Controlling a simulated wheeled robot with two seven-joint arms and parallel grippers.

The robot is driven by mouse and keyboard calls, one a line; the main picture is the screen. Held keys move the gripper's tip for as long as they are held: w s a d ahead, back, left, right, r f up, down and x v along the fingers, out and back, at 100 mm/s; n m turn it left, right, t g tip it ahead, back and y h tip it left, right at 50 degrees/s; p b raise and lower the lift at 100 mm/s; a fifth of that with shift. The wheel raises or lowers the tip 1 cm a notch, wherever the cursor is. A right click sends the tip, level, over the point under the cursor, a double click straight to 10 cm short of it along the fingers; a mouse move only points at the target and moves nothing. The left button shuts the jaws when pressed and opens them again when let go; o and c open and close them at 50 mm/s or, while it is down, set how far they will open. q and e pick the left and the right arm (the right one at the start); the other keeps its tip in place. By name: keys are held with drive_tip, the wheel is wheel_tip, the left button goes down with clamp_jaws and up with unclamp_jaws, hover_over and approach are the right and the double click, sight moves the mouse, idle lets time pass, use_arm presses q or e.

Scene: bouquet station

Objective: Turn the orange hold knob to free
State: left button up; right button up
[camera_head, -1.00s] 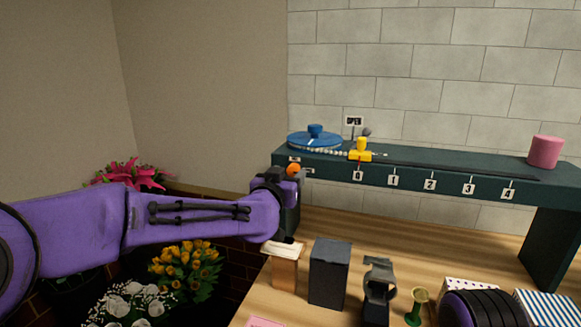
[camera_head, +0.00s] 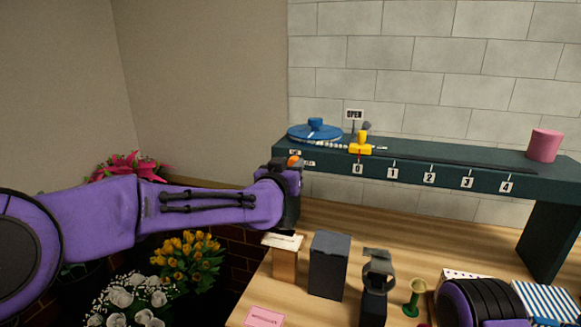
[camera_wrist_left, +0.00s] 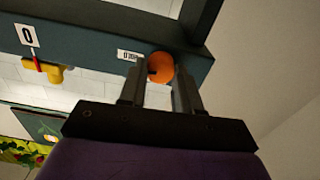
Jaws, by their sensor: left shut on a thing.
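The orange knob (camera_head: 294,161) sits at the left end of the front face of the dark green raised shelf (camera_head: 440,178). In the left wrist view the orange knob (camera_wrist_left: 160,67) shows between the two fingers of my left gripper (camera_wrist_left: 164,80), next to a small white label (camera_wrist_left: 128,56). My left gripper (camera_head: 290,166) is shut on the knob, its arm coming in from the left. The head view partly hides the knob behind the gripper. The right gripper cannot be made out; a purple and black part of mine shows at the bottom right.
A blue disc (camera_head: 315,133), a yellow slider (camera_head: 361,148) at mark 0 and a pink cylinder (camera_head: 545,146) are on the shelf. An OPEN sign (camera_head: 354,114) stands behind. Boxes (camera_head: 328,265), a black stand (camera_head: 376,285) and a green piece (camera_head: 413,298) stand on the wooden table below.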

use_arm(q)
drive_tip(key=n, duration=0.5)
drive_tip(key=shift+a, duration=0.1)
drive_tip(key=n+b, duration=0.1)
drive_tip(key=n, duration=0.2)
drive_tip(key=shift+f+n, duration=0.1)
drive_tip(key=shift+n, duration=0.2)
drive_tip(key=shift+f+n+b, duration=0.1)
drive_tip(key=shift+n+b, duration=1.2)
drive_tip(key=shift+n, duration=3)
drive_tip(key=o, duration=1)
drive_tip(key=shift+o, duration=0.2)
drive_tip(key=shift+a, duration=0.1)
